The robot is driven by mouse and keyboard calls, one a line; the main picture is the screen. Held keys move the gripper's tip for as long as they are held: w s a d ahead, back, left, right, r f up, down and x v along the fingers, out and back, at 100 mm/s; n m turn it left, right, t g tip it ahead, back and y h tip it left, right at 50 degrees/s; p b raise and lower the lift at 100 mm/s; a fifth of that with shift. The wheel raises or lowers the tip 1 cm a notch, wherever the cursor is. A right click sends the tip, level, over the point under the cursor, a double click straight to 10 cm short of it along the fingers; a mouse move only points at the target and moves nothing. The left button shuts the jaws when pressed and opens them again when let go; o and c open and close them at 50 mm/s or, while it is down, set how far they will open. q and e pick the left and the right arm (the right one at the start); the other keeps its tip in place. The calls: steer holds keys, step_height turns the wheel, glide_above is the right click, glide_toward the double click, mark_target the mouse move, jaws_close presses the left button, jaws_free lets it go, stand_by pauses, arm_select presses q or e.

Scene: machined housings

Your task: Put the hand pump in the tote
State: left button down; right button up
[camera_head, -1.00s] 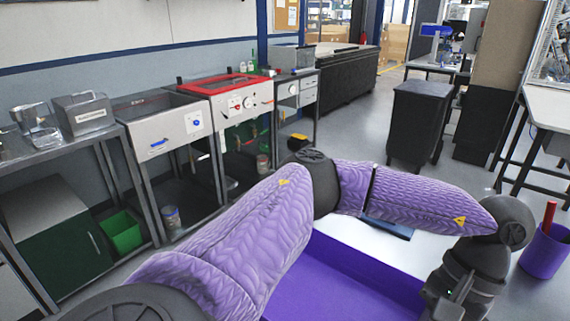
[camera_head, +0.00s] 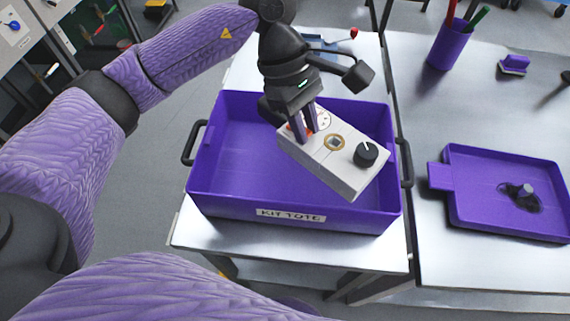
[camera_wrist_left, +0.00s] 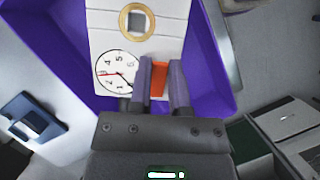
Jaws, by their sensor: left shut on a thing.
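The hand pump (camera_head: 318,160) is a white box with a round dial gauge, a brass ring around a dark square, and a black knob. My left gripper (camera_head: 302,122) is shut on a red-orange part of it, which shows between the fingers in the left wrist view (camera_wrist_left: 158,82). The pump hangs slanted over the right half of the purple tote (camera_head: 225,195), labelled KIT TOTE. The visible tote floor is empty. My right gripper is not in view.
The tote stands on a white-topped table with black handles at its sides. To the right, a table holds a purple tray (camera_head: 470,205) with a dark knobbed part, a purple pen cup (camera_head: 449,48) and a small purple block (camera_head: 514,66). A blue item (camera_head: 322,46) lies behind the tote.

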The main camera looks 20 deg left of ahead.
arm_select(q)
steer(key=shift+w+a+f+n+t+b, duration=0.15)
steer(key=shift+f+n+t+b, duration=0.35)
steer(key=shift+n, duration=0.5)
steer(key=n, duration=0.1)
steer(key=f+n+t, duration=0.1)
steer(key=n, duration=0.1)
steer(key=w+a+n+b, duration=0.1)
steer(key=shift+f+n+t, duration=0.3)
steer(key=shift+f+n, duration=0.1)
steer(key=b, duration=0.3)
glide_above(295, 179)
step_height(295, 179, down, 9)
steer(key=shift+d+f, duration=0.1)
steer(key=shift+f, duration=0.3)
steer(key=shift+r, duration=0.1)
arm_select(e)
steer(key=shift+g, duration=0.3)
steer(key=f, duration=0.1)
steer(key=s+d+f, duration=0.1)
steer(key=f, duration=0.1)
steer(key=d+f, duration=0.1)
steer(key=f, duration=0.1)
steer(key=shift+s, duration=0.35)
arm_select(q)
steer(key=c, duration=0.6)
jaws_free()
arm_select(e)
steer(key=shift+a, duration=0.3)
